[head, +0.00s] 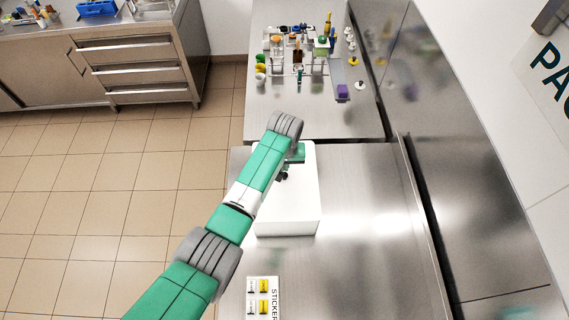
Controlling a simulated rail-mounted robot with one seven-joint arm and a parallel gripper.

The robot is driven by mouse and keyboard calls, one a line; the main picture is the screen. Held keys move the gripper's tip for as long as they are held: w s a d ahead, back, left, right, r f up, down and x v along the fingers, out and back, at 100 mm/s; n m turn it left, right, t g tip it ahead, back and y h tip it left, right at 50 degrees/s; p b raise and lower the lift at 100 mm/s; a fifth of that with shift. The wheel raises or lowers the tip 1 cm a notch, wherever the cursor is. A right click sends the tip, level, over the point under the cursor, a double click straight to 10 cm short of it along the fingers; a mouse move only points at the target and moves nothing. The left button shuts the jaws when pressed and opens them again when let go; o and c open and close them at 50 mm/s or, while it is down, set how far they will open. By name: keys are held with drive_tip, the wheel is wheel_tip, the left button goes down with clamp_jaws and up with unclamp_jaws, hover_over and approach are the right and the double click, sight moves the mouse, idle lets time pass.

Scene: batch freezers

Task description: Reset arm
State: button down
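My green and grey arm (264,160) reaches from the bottom of the head view up over the near steel counter. Its wrist bends down at the far end. My gripper (284,177) is a small dark shape just past the wrist, over the white box (290,222). The arm partly hides both the gripper and the box. The gripper is too small and covered to tell whether it is open or shut, or whether it touches the box.
A sticker sheet (263,302) lies at the front of the near counter (365,240). The far counter (290,118) holds many small items and a purple block (343,91). A drawer cabinet (130,65) stands at the upper left. The near counter's right side is clear.

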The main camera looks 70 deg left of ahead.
sight(285, 175)
drive_tip(key=shift+f+b, duration=1.2)
drive_tip(key=shift+f, duration=0.35)
wheel_tip(285, 175, up, 7)
drive_tip(key=p, duration=0.6)
drive_tip(key=shift+p, duration=0.35)
